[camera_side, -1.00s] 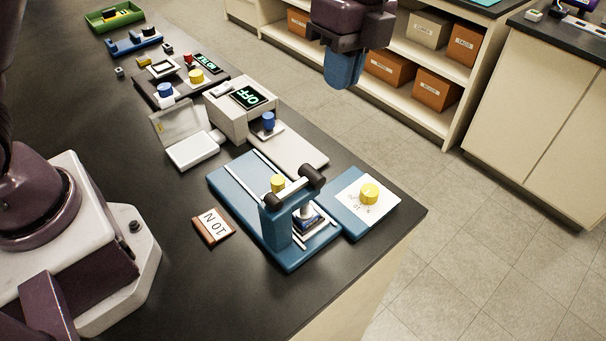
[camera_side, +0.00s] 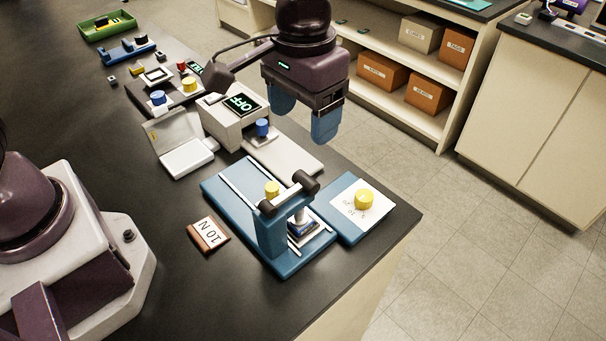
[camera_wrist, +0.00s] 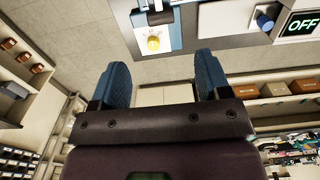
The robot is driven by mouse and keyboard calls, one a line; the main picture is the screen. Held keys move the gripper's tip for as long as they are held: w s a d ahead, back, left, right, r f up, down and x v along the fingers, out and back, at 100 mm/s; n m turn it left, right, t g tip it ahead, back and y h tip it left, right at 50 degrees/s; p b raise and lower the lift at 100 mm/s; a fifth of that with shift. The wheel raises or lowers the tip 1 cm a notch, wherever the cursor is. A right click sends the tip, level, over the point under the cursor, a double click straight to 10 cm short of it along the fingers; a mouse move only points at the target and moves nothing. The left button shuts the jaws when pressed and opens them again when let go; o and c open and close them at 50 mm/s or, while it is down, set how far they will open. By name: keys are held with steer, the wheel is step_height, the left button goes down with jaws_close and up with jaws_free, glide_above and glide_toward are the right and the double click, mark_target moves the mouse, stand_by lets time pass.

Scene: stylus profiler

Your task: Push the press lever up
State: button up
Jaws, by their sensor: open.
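The blue press (camera_side: 271,238) stands on the dark bench near its front right corner. A yellow knob (camera_side: 272,188) shows behind the lever, and a small block sits under the press head. My gripper (camera_side: 304,120) hangs above and behind the press, higher than the lever and touching nothing. Its two blue fingers are apart and empty.
A blue plate with a yellow dial (camera_side: 364,200) lies right of the press. A grey box with an OFF display (camera_side: 232,118) and a blue knob (camera_side: 262,127) stands behind. Bare bench lies at the front left.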

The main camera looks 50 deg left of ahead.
mark_target(303, 180)
step_height(303, 180, down, 12)
steer(key=shift+f, duration=0.2)
steer(key=shift+c, duration=0.2)
steer(key=c, duration=1.2)
steer(key=shift+s+r+t, duration=0.3)
steer(key=shift+r+t, duration=0.35)
steer(key=shift+t, duration=0.45)
steer(key=shift+s+r+t, duration=0.25)
steer(key=shift+r+t, duration=0.35)
steer(key=shift+t, duration=0.5)
steer(key=shift+c, duration=0.2)
steer(key=o, duration=1.3)
steer(key=v, duration=1.3)
steer(key=shift+s, duration=0.1)
